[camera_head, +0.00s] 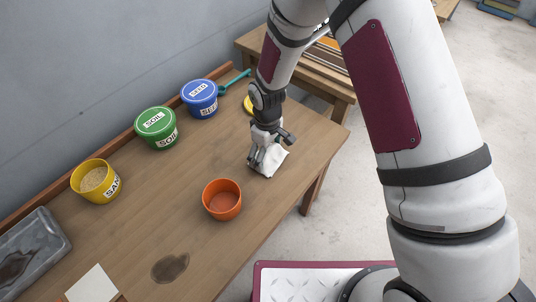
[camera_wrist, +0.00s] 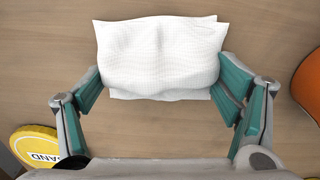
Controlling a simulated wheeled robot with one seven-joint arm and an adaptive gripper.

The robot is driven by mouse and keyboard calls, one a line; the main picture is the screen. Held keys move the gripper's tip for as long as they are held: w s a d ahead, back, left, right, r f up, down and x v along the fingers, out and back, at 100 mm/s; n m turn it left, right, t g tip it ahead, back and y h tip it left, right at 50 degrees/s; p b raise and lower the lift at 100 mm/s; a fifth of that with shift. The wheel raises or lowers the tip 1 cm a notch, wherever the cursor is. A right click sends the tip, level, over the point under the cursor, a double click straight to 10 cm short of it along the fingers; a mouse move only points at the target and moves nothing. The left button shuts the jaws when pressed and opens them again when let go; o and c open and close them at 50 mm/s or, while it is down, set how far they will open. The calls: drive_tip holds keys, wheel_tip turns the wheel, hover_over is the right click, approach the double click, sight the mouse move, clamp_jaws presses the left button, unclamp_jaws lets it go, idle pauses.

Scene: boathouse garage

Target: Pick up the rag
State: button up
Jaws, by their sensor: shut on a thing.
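The rag (camera_wrist: 160,58) is white, textured and slightly rumpled. In the wrist view it lies across the space between the two teal-padded fingers of my gripper (camera_wrist: 163,92), with its sides against them. In the head view the rag (camera_head: 271,163) shows below my gripper (camera_head: 262,158), near the right edge of the wooden table. My gripper is shut on the rag, low at the tabletop. Whether the rag is clear of the wood cannot be told.
On the table (camera_head: 200,245), an orange pot (camera_head: 222,200) stands left of my gripper. A yellow sand tub (camera_head: 95,181), green soil tub (camera_head: 156,128) and blue seed tub (camera_head: 199,98) line the wall. A yellow lid (camera_wrist: 36,146) lies near my gripper. A grey tray (camera_head: 48,236) sits far left.

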sight(268, 154)
drive_tip(key=shift+s+f, duration=0.1)
drive_tip(key=shift+f, duration=0.05)
drive_tip(key=shift+r, duration=0.5)
drive_tip(key=r, duration=0.1)
drive_tip(key=s+r, duration=0.1)
drive_tip(key=shift+d+r, duration=0.1)
drive_tip(key=shift+r, duration=0.2)
drive_tip(key=s, duration=0.5)
drive_tip(key=s+d+r, duration=0.1)
drive_tip(key=s, duration=0.3)
drive_tip(key=s+d, duration=0.1)
drive_tip(key=s, duration=0.4)
drive_tip(key=shift+s+r+b, duration=0.25)
drive_tip(key=shift+s+b, duration=0.05)
drive_tip(key=shift+s, duration=0.05)
